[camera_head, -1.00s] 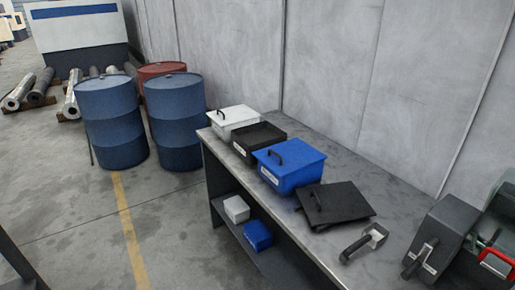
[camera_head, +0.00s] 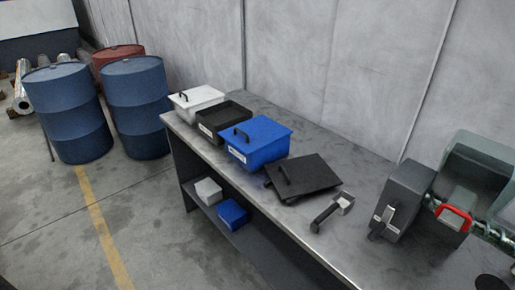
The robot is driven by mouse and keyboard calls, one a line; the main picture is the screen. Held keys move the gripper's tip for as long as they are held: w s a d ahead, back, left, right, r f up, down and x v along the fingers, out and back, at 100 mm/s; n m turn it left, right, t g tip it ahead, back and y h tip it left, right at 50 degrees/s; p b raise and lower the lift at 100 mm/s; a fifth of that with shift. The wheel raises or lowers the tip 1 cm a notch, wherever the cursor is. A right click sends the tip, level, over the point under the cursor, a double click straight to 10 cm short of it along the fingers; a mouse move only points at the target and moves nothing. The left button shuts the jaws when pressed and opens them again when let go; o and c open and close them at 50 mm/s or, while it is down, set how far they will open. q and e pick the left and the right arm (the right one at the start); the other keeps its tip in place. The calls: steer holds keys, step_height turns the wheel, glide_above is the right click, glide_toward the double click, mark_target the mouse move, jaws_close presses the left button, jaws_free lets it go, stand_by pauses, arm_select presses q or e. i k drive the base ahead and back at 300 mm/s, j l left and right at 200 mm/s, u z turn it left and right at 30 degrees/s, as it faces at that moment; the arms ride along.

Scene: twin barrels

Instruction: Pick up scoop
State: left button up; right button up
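The scoop (camera_head: 332,211) lies on the metal workbench (camera_head: 375,228), near its front edge. It has a dark handle toward the front left and a small pale metal head toward the back right. It lies between a flat black lid (camera_head: 312,175) and a dark grey machine box (camera_head: 404,194). Neither of my grippers shows in the head view.
A blue lidded box (camera_head: 258,143), an open black box (camera_head: 223,120) and a white lidded box (camera_head: 196,99) line the bench to the left. Two blue barrels (camera_head: 136,108) stand beyond it. A machine with a red handle (camera_head: 453,217) occupies the right end.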

mark_target(343, 201)
steer(key=i+j+z, duration=0.1)
steer(key=j, duration=0.3)
steer(key=i+j+z, duration=0.1)
steer(key=i+j, duration=0.2)
steer(key=i+j+z, duration=0.1)
steer(key=j, duration=0.45)
steer(key=i+j+z, duration=0.1)
steer(key=i+j, duration=0.15)
steer(key=j, duration=0.2)
steer(key=i+j+z, duration=0.1)
steer(key=j, duration=0.35)
steer(key=i+j+z, duration=0.1)
steer(key=j, duration=0.35)
steer(key=i+j+z, duration=0.1)
steer(key=j, duration=0.4)
steer(key=i+j+z, duration=0.1)
steer(key=j, duration=0.4)
steer(key=i, duration=0.05)
